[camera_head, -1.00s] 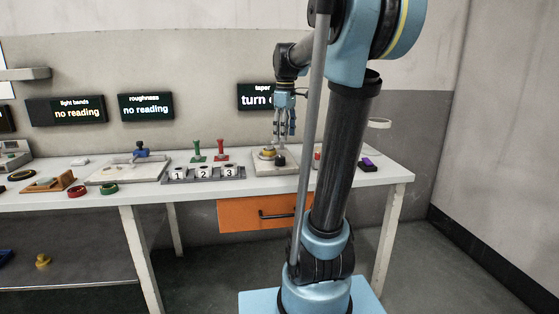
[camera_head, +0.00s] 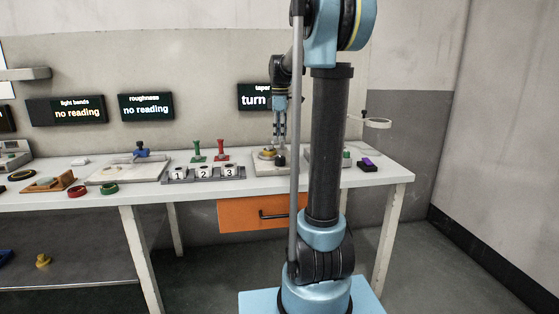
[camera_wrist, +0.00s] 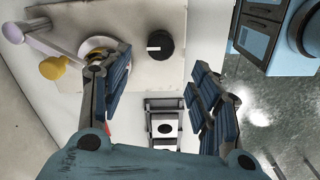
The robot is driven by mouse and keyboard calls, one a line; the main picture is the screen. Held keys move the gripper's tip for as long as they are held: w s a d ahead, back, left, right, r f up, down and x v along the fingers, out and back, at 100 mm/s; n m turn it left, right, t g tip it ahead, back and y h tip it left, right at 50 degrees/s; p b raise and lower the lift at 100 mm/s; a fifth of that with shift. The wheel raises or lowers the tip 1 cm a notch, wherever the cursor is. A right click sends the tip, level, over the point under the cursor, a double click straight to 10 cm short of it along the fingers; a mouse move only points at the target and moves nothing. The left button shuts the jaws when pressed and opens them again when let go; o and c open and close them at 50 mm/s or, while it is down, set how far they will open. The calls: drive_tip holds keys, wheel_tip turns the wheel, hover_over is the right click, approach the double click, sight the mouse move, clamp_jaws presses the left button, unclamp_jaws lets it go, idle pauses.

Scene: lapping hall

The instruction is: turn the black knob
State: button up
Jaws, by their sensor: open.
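The black knob (camera_wrist: 160,46) is round with a white mark, on a pale plate (camera_wrist: 130,72) in the wrist view. In the head view the knob (camera_head: 281,160) is small, at the front of the plate on the bench. My gripper (camera_wrist: 162,72) is open and empty, its blue-padded fingers spread to either side below the knob in the wrist picture. In the head view my gripper (camera_head: 279,143) points down just above the plate. I cannot tell the exact gap to the knob. The "taper" screen (camera_head: 254,98) reads "turn", partly hidden by my arm.
A yellow knob (camera_wrist: 53,67) and a pale lever (camera_wrist: 30,35) sit close to the left finger. A rack with numbered blocks (camera_head: 203,173) stands left of the plate. A purple-topped block (camera_head: 367,164) lies to the right. An orange drawer (camera_head: 240,213) is under the bench.

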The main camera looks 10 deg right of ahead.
sight(280, 157)
wheel_tip(280, 157, down, 11)
drive_tip(key=shift+r, duration=0.1)
idle(0.3)
drive_tip(key=c, duration=1)
